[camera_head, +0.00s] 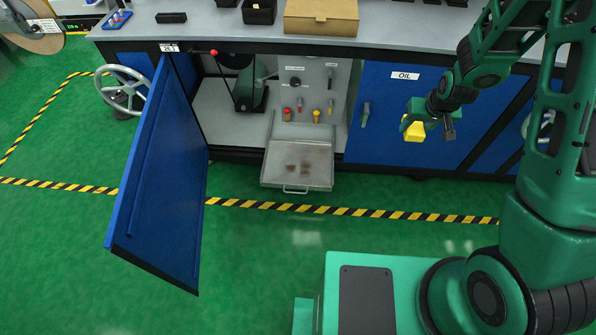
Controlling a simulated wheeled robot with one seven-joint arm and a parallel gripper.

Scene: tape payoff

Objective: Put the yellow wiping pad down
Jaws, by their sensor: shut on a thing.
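The yellow wiping pad (413,129) is in my green gripper (428,119), in the right half of the head view. The gripper is shut on the pad and holds it in the air, in front of the blue cabinet door labelled OIL (383,112). Part of the pad is hidden behind the gripper. I cannot tell the exact distance between the pad and the door.
A blue door (160,185) stands open at the left. A metal tray (318,178) with brown marks sticks out of the open compartment. A cardboard box (321,17) and dark bins (259,12) stand on the grey worktop (228,32). The green floor in front is mostly clear.

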